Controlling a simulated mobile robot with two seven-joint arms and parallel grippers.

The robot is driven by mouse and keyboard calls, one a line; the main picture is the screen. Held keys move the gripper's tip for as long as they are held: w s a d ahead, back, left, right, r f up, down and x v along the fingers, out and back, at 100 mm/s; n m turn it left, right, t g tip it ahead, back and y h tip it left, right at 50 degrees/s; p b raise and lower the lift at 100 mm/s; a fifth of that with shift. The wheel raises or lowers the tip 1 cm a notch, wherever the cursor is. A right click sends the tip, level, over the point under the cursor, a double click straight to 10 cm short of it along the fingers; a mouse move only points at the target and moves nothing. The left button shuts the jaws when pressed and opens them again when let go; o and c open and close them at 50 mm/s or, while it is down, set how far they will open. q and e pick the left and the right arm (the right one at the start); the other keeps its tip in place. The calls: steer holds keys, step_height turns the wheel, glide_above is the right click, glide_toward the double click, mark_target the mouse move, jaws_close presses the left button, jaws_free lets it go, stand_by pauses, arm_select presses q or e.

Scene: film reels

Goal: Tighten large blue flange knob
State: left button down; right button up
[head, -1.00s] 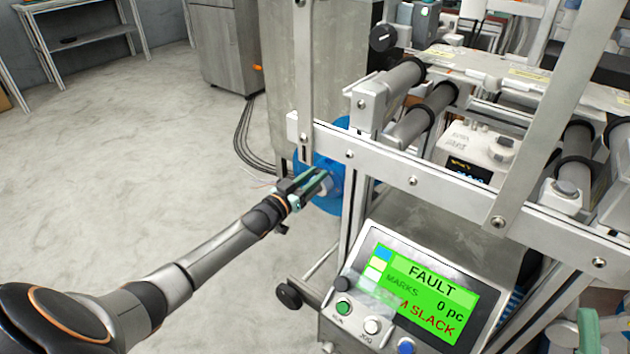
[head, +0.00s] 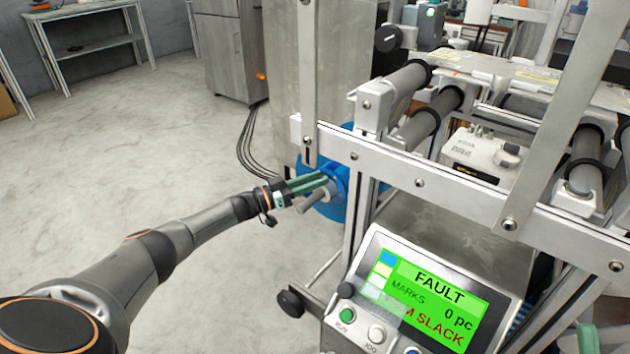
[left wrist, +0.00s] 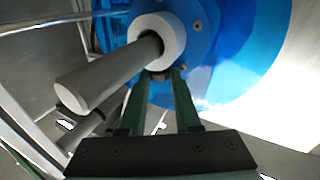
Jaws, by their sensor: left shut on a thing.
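The blue flange (head: 326,212) is a disc on the near side of the machine, partly behind the frame and my left gripper. In the left wrist view the flange (left wrist: 240,50) fills the upper middle, around a white ring (left wrist: 172,35) and a grey shaft (left wrist: 105,80) that sticks out. My left gripper (head: 330,181) reaches the flange from the left. In the left wrist view its green fingers (left wrist: 160,78) are shut on a small part just below the white ring, at the flange face. That part, taken as the flange knob, is mostly hidden by the fingers.
The machine's metal rail (head: 460,192) and uprights stand close right of the gripper. A control panel (head: 425,300) reading FAULT and SLACK is below right. A green piece, probably my right gripper (head: 587,339), shows at the bottom right. The floor at left is clear.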

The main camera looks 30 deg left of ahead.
arm_select(q)
steer(key=shift+h, duration=0.4)
stand_by(0.3)
steer(key=c, duration=0.6)
jaws_free()
steer(key=shift+d+n+y, duration=0.1)
steer(key=shift+n+y, duration=0.4)
steer(key=shift+y, duration=0.5)
